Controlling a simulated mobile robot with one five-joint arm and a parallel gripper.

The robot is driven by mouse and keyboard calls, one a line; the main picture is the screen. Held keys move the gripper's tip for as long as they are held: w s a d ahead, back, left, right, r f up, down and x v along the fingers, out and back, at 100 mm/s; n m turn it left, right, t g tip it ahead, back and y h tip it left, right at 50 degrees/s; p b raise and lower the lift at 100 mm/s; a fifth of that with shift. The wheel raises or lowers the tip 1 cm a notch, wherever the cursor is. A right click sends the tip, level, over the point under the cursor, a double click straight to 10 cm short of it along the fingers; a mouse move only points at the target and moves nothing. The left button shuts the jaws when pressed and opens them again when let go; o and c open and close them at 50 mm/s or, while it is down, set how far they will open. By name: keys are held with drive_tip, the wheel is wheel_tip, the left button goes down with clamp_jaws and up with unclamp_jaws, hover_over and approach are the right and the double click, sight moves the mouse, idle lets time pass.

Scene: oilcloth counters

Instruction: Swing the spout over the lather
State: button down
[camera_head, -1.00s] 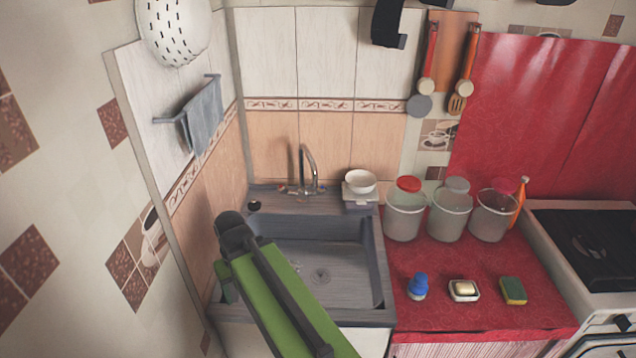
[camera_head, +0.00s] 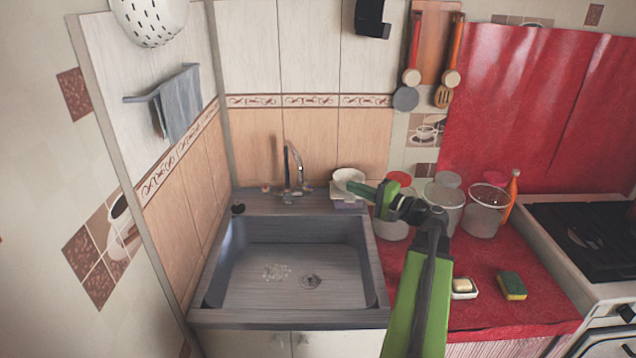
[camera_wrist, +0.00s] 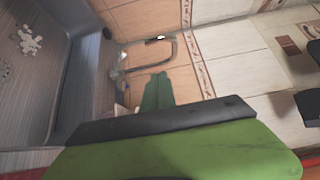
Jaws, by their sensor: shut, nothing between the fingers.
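The metal tap's curved spout (camera_head: 299,165) rises behind the sink, its tip pointing to the right of its base. It also shows in the wrist view (camera_wrist: 170,50), beyond my fingers. The white lather (camera_head: 277,272) is a small speckled patch on the sink floor, left of the drain. It shows at the upper left of the wrist view (camera_wrist: 28,40). My gripper (camera_head: 352,188) is shut and empty, right of the spout and apart from it in the picture. Its green fingers (camera_wrist: 157,92) point toward the tap area.
A white bowl (camera_head: 348,175) stands on the sink's back right corner, by my fingertips. Lidded jars (camera_head: 484,215), soap in a dish (camera_head: 464,289) and a sponge (camera_head: 512,286) are on the red counter (camera_head: 480,315). The sink basin (camera_head: 335,255) is clear apart from the lather.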

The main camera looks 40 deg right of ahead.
drive_tip(key=a+x, duration=0.3)
drive_tip(key=x, duration=1)
drive_tip(key=shift+s, duration=0.45)
drive_tip(key=shift+s+d, duration=0.1)
